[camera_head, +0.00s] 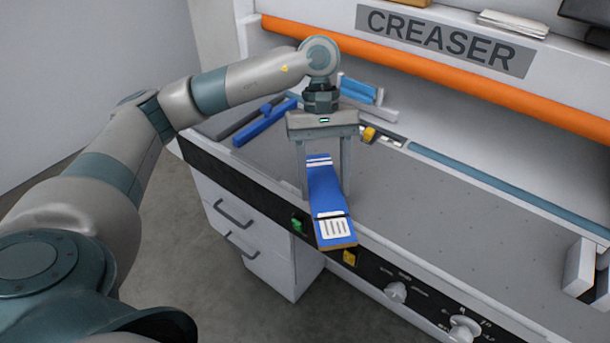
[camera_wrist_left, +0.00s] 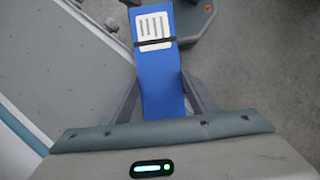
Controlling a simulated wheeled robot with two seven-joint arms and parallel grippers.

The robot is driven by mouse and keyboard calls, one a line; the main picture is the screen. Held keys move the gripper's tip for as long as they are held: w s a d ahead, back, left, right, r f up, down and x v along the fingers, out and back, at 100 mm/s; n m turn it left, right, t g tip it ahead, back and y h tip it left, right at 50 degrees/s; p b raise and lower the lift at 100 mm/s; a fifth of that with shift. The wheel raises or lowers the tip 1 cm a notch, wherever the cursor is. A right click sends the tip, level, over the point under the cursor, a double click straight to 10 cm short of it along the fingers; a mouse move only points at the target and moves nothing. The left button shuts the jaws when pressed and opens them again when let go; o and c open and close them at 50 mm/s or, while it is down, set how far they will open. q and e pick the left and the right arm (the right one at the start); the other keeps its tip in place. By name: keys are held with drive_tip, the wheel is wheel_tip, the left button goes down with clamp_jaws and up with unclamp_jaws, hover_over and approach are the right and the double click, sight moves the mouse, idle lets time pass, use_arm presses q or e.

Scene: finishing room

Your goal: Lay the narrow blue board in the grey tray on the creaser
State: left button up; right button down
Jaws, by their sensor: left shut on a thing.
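The narrow blue board (camera_head: 325,190) has white stripes at its far end and a white slotted label near its close end. My left gripper (camera_head: 325,180) points down and is shut on the board, with a finger on each side of it. The board is at the front edge of the creaser (camera_head: 420,215), its near end out over the control panel. In the left wrist view the blue board (camera_wrist_left: 160,75) lies between the fingers. I cannot tell whether it touches the bed. No grey tray can be made out for certain. My right gripper is not in view.
Blue guide bars (camera_head: 265,122) lie on the bed at the left. An orange bar (camera_head: 430,68) runs along the back. White blocks (camera_head: 580,268) stand at the right. Knobs (camera_head: 396,292) stick out in front. The middle of the bed is clear.

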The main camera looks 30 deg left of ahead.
sight(341, 199)
use_arm(q)
drive_tip(key=d+m, duration=0.1)
drive_tip(key=m, duration=0.1)
drive_tip(key=d+m+y, duration=0.1)
drive_tip(key=m, duration=0.1)
drive_tip(key=w+d+m+g+y, duration=0.1)
drive_tip(key=m, duration=0.1)
drive_tip(key=shift+w+d+r, duration=0.1)
drive_tip(key=shift+r, duration=0.2)
drive_tip(key=shift+d+r+m+y, duration=0.2)
drive_tip(key=shift+d+m+y, duration=0.2)
drive_tip(key=shift+m, duration=0.8)
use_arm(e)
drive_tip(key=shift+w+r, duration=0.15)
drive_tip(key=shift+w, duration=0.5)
